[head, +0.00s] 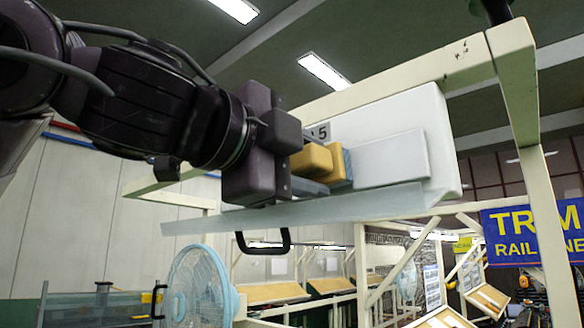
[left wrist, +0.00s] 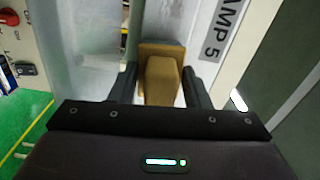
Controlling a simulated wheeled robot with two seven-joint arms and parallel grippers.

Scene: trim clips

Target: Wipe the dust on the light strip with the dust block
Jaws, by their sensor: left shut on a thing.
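My left gripper (head: 295,160) is shut on the dust block (head: 318,160), a yellow block with a grey-blue pad (head: 347,166) on its far side. The left wrist view shows the block (left wrist: 162,82) between the two dark fingers (left wrist: 160,88). The light strip (head: 392,158) looks like a pale grey raised bar on a white panel (head: 438,110). The pad is at the strip's face, left of its visible right end; I cannot tell whether they touch. My arm hides the strip's left part. Dust cannot be made out clearly. My right gripper is not in view.
A translucent sheet (head: 300,212) juts out below the panel. A cream frame (head: 540,200) surrounds the panel on top and right. A label reading "AMP 5" (left wrist: 226,30) is beside the block. A blue fan (head: 200,285) stands below.

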